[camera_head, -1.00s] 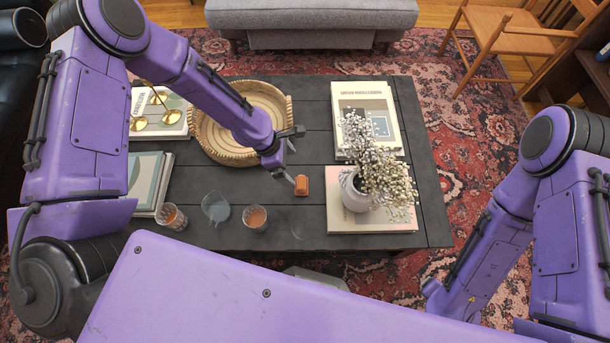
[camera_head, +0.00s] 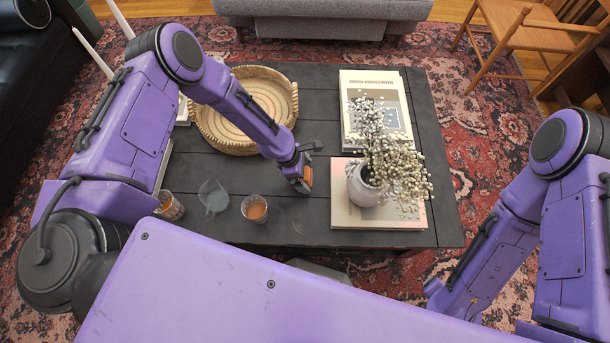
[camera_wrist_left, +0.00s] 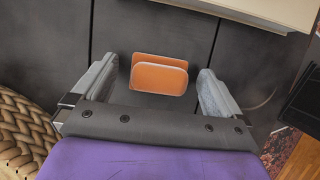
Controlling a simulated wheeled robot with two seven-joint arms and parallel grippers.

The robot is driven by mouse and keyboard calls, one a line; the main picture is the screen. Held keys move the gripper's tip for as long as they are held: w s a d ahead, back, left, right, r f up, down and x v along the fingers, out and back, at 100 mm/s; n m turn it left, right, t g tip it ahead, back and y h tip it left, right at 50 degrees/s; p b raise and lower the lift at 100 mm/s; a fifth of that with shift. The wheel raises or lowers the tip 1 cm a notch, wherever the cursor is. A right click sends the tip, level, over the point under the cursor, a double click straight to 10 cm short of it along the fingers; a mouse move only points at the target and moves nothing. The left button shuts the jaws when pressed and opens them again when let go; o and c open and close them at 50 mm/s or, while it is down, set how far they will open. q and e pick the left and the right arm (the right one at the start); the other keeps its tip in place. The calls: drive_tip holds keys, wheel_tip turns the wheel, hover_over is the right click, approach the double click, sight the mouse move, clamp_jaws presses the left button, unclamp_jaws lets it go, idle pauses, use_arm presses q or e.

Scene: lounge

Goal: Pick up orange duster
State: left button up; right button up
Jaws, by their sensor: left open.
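The orange duster (camera_head: 308,176) is a small orange block on the dark coffee table, partly hidden behind my left gripper in the head view. My left gripper (camera_head: 301,166) is over it, pointing down. In the left wrist view the orange duster (camera_wrist_left: 160,76) lies between the two open fingers of the left gripper (camera_wrist_left: 156,85), with gaps on both sides. The fingers do not touch it there. My right arm shows at the right of the head view, but its fingers cannot be seen.
A vase of white flowers (camera_head: 362,188) stands on a book (camera_head: 400,217) just right of the duster. A woven tray (camera_head: 207,121) is behind left. Glasses, one of them the amber-filled glass (camera_head: 255,209), and a clear pitcher (camera_head: 213,197) stand to the left. Bare dark tabletop (camera_head: 300,222) lies in front.

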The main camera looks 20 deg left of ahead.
use_arm(q)
drive_tip(key=shift+d+f, duration=0.1)
drive_tip(key=shift+f, duration=0.1)
drive_tip(key=shift+c, duration=0.3)
drive_tip(key=c, duration=1)
drive_tip(key=shift+c, duration=0.2)
drive_tip(key=shift+r, duration=0.5)
drive_tip(key=r, duration=0.3)
drive_tip(key=shift+s+r+p, duration=0.15)
drive_tip(key=shift+s+p, duration=0.15)
drive_tip(key=shift+p, duration=0.1)
drive_tip(key=s+r, duration=0.8)
drive_tip(key=s, duration=0.5)
drive_tip(key=shift+s+d+r, duration=0.15)
drive_tip(key=shift+s+r, duration=0.05)
drive_tip(key=shift+r, duration=0.2)
